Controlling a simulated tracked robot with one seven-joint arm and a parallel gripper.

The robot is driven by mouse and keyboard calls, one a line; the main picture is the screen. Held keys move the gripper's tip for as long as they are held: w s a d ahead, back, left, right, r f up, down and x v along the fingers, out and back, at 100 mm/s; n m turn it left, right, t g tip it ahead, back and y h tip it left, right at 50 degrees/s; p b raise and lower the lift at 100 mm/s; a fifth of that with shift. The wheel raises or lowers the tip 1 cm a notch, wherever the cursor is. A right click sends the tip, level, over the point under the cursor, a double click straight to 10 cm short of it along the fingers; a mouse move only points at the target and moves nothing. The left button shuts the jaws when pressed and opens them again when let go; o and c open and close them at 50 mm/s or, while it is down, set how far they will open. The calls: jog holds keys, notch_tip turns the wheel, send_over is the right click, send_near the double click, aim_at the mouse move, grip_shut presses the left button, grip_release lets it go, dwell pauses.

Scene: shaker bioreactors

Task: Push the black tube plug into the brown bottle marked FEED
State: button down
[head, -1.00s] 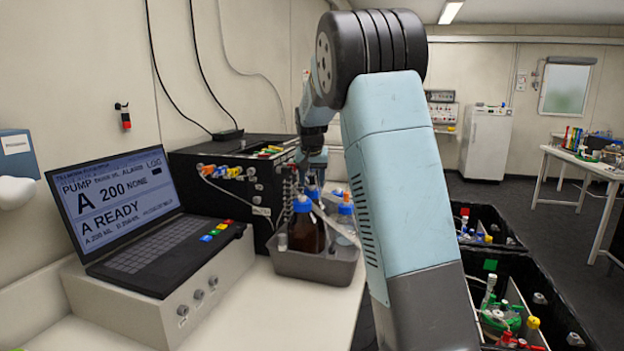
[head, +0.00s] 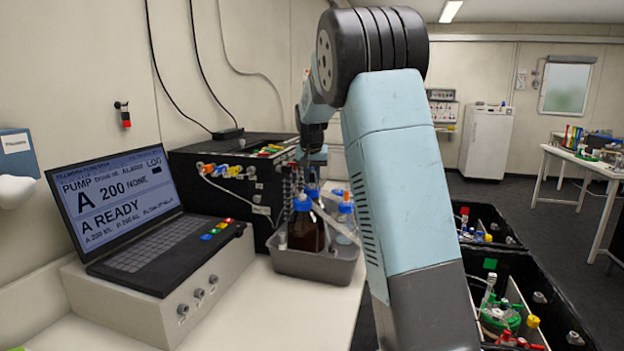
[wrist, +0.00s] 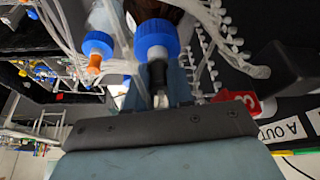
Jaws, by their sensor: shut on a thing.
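My gripper (wrist: 157,88) is shut on the black tube plug (wrist: 157,73) in the wrist view. The plug is lined up with the pale centre of a blue cap (wrist: 157,38) on a brown bottle (wrist: 152,9). Its end appears to meet the cap; how deep it sits I cannot tell. In the head view my gripper (head: 315,160) is over a blue-capped bottle at the back of the grey tray (head: 300,264). Another brown bottle (head: 306,236) with a blue cap stands in front. The FEED marking is not readable, and the plug is hidden in the head view.
A clear bottle with a blue cap (head: 345,209) and orange top stands at the tray's right. White tubes (wrist: 225,68) run close beside the cap. A black pump box (head: 225,165) stands behind the tray, with a laptop (head: 130,220) at left.

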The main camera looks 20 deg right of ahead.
aim_at(312, 173)
jog(key=shift+r, duration=1.15)
dwell(0.4)
jog(key=shift+r, duration=1.45)
